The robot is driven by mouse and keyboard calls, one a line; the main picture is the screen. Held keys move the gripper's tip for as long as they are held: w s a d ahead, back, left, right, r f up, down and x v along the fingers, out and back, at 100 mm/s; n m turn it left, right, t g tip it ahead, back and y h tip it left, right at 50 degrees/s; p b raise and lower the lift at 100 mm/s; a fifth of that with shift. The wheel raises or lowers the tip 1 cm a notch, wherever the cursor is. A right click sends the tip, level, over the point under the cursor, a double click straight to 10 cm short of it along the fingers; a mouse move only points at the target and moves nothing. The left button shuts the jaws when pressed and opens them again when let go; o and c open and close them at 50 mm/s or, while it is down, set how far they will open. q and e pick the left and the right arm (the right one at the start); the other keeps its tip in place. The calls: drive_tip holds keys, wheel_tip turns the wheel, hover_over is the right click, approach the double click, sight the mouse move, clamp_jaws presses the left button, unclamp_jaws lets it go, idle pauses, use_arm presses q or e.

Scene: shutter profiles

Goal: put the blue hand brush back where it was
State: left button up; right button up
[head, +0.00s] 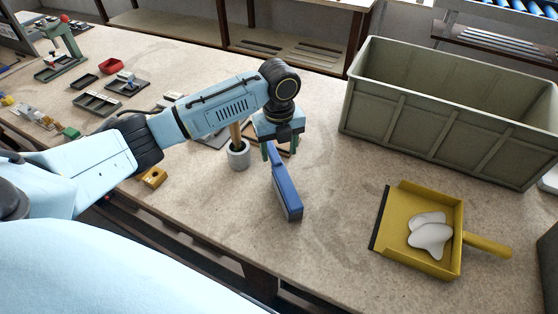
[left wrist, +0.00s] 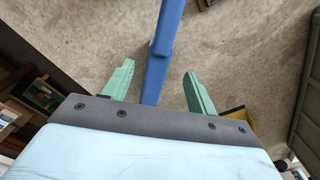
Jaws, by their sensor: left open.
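The blue hand brush (head: 287,195) is on the worktable near its front edge in the head view, its handle pointing up toward my left gripper. My left gripper (head: 279,151) is open just above and around the handle end. In the left wrist view, the blue brush (left wrist: 163,45) runs between the two green fingers of the gripper (left wrist: 158,70), with a gap on both sides. The gripper partly hides the handle's top in the head view. My right gripper is not in view.
A yellow dustpan (head: 390,235) holding white pieces lies to the right. A large grey-green crate (head: 440,125) stands behind it. A grey cup (head: 238,155) with a wooden handle in it stands left of the brush. Small trays and parts (head: 97,103) lie at the far left.

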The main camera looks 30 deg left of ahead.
sight(279, 166)
use_arm(q)
wheel_tip(279, 166, up, 5)
drive_tip(key=shift+f, duration=0.1)
idle(1.6)
